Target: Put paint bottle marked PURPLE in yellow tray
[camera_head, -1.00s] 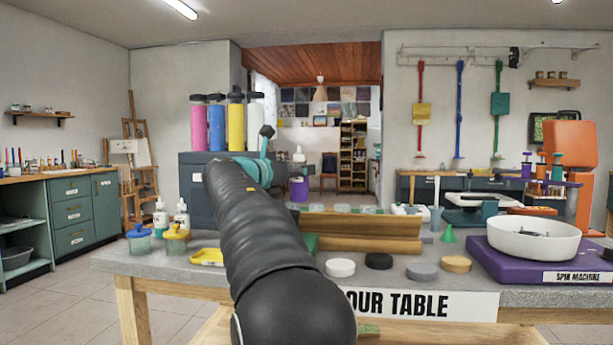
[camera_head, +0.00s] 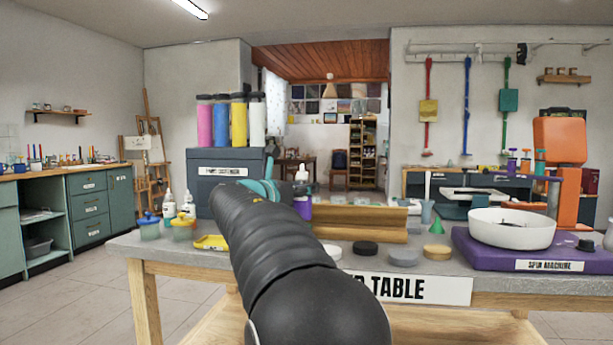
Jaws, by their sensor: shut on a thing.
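The purple paint bottle (camera_head: 302,208) has a white cap and stands upright in the head view, just right of my gripper (camera_head: 284,190). My gripper is shut on it, though my dark arm hides part of the grip. The bottle's lower part is at the height of the wooden block's top in the picture, and I cannot tell whether its base touches anything. Any lettering on it is too small to read. The yellow tray (camera_head: 211,242) lies on the left part of the grey table, left of my arm and partly hidden by it.
Two capped jars (camera_head: 182,229) and white dropper bottles (camera_head: 168,205) stand left of the tray. A wooden block (camera_head: 370,220) lies behind several round pucks (camera_head: 404,256). A purple spin machine (camera_head: 549,265) fills the table's right end. A dark cabinet (camera_head: 225,165) stands behind.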

